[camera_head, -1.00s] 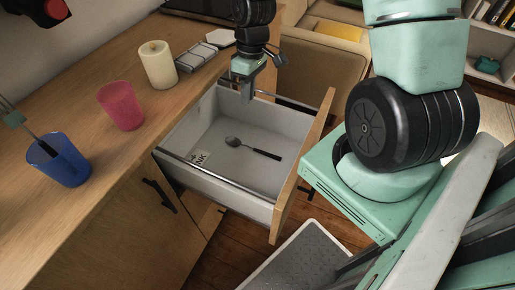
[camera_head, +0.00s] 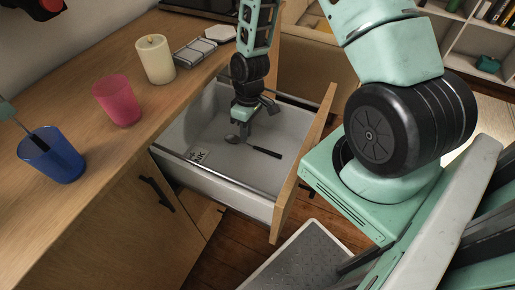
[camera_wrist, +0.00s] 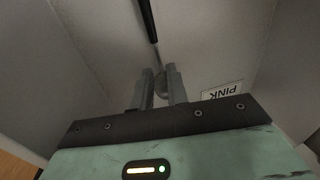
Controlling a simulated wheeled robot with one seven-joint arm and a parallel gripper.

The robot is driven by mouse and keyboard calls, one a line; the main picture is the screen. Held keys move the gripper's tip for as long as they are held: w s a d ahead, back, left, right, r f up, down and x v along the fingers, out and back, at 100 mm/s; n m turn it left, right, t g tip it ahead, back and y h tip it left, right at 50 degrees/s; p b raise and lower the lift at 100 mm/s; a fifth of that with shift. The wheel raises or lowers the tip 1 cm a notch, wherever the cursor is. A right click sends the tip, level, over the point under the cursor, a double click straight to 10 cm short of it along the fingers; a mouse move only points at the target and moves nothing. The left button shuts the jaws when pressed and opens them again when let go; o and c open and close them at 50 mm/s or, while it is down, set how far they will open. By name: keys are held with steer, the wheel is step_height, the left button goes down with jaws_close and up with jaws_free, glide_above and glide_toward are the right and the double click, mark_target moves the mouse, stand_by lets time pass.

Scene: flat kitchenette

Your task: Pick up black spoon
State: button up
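The black spoon lies in the open drawer, its black handle (camera_head: 265,152) pointing to the lower right and its grey bowl (camera_head: 233,139) to the left. My gripper (camera_head: 244,132) is down inside the drawer, just above or beside the bowl end. In the wrist view the spoon handle (camera_wrist: 148,20) runs away from my gripper (camera_wrist: 160,80), and the bowl shows between or just behind the two fingers. The fingers stand apart with a narrow gap. I cannot tell whether they touch the spoon.
The drawer (camera_head: 215,180) has high side walls around my gripper. A label reading PINK (camera_wrist: 222,90) lies on its floor. On the counter stand a blue cup (camera_head: 52,160), a pink cup (camera_head: 118,100), a candle (camera_head: 155,60) and a wire rack (camera_head: 195,52).

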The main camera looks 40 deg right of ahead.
mark_target(252, 146)
steer(key=shift+s+a+f, duration=0.1)
steer(key=shift+a+f, duration=0.1)
steer(key=shift+f, duration=1.15)
jaws_close()
